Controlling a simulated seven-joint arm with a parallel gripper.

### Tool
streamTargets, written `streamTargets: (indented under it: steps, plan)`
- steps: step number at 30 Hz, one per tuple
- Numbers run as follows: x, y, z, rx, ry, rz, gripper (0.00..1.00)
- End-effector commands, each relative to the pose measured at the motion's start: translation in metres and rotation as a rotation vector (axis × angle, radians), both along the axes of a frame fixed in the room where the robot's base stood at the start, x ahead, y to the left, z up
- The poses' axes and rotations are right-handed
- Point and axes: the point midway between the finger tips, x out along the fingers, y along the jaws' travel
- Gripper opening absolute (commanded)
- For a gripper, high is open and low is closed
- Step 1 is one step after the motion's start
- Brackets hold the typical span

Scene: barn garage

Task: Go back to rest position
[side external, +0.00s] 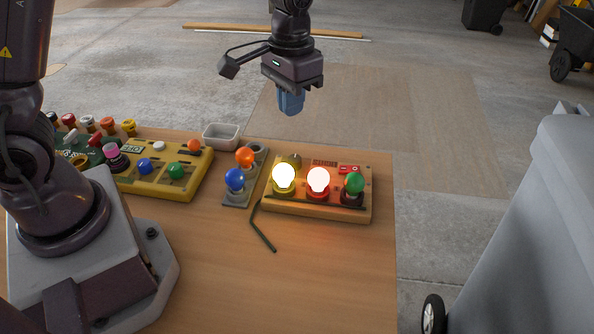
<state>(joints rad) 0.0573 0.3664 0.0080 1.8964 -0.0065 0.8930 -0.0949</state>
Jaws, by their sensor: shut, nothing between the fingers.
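My gripper (291,102) hangs above the back part of the workbench, over the area behind the bulb box. Its blue fingers point down and are shut with nothing between them. A wrist camera on a short arm sticks out to its left. The wooden bulb box (316,207) below it carries a lit bulb in a yellow socket (284,178), a lit bulb in a red socket (318,180) and a green bulb (354,184) that looks unlit. The gripper is clear of all of them.
A grey holder (238,201) carries an orange bulb (245,157) and a blue bulb (235,180). A dark hex key (263,230) lies in front. A yellow button box (150,183), a small grey tray (221,136) and a green board stand left. The front right tabletop is clear.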

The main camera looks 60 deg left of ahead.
Motion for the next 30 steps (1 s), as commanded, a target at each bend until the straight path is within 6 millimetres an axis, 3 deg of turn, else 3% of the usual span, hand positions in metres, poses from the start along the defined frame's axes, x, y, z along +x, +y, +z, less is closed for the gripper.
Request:
streamTargets:
  steps: [1, 6, 15, 21, 30]
  plan:
    - [-0.016, 0.002, 0.019, -0.002, -0.03, -0.011, 0.0]
    - [-0.07, 0.008, 0.062, -0.003, -0.117, -0.044, 0.0]
    - [-0.155, 0.016, 0.102, 0.006, -0.316, -0.066, 0.0]
    - [-0.18, 0.019, 0.12, 0.011, -0.448, -0.055, 0.0]
    - [-0.183, 0.02, 0.132, 0.013, -0.506, -0.047, 0.0]
